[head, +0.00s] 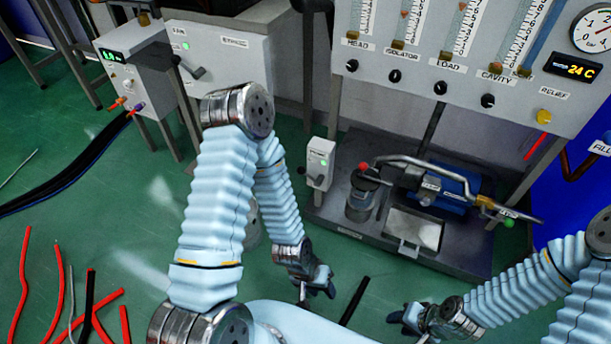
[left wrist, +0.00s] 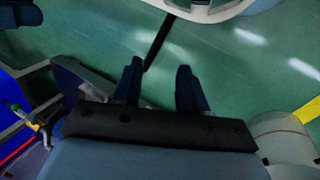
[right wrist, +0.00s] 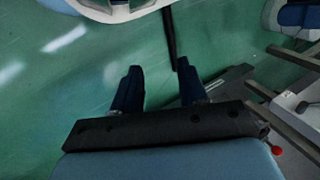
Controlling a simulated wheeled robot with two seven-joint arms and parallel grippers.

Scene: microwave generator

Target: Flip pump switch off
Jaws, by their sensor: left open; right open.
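A small white switch box (head: 320,160) with a green light and a small lever low on its front stands on a post at the left of the pump stand; I take it to be the pump switch. I cannot read its label or tell the lever's position for sure. The blue pump (head: 455,187) sits on the dark stand to its right. My left gripper (head: 318,290) is below the box in the head view, apart from it; it is open and empty in the left wrist view (left wrist: 158,85). My right gripper (head: 405,318) is further right, in front of the stand; it is open and empty in the right wrist view (right wrist: 160,85).
A grey panel (head: 460,75) with flow gauges and knobs rises behind the pump. A red-knobbed valve (head: 363,167) and pipe stand on the pump stand. A white cabinet (head: 215,55) with a lever is at back left. Red hoses (head: 60,285) lie on the green floor.

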